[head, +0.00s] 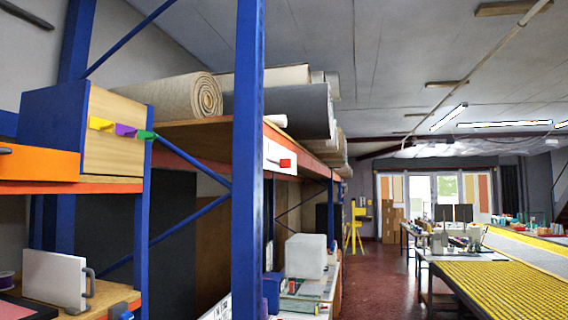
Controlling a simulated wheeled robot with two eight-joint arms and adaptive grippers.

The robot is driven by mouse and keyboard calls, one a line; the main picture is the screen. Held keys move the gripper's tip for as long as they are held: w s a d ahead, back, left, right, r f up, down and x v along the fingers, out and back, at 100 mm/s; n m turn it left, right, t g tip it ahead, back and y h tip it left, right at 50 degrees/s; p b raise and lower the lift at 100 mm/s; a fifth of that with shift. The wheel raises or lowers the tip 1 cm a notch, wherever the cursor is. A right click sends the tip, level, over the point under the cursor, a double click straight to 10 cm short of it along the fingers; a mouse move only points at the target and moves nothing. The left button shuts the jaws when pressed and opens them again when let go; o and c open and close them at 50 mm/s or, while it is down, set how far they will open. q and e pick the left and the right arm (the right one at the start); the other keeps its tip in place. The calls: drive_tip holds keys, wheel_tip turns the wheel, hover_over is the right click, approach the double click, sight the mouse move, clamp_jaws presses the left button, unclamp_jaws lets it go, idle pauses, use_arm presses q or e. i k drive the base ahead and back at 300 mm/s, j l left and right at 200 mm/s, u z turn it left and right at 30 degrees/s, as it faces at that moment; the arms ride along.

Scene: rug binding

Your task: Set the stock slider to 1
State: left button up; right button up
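A white panel (272,152) with a red knob (285,163) is on the shelving just right of the blue upright; it may be the stock slider, but I see no label or scale that I can read. The upright hides its left part. Yellow (101,124), purple (125,130) and green (146,135) tabs stick out in a row from a wooden-faced blue box (112,157) on the left shelf. Neither of my grippers is in view.
A blue upright (248,200) stands close in front. Rolled carpets (180,100) lie on the top shelf. An orange drawer front (40,163) and a white handled box (55,278) are at left. Red floor (375,280) is clear between the shelving and a yellow-topped table (510,288).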

sight(284, 162)
drive_tip(key=i+l, duration=0.2)
drive_tip(key=i, duration=0.25)
drive_tip(key=i+l+z, duration=0.15)
drive_tip(key=i, duration=0.3)
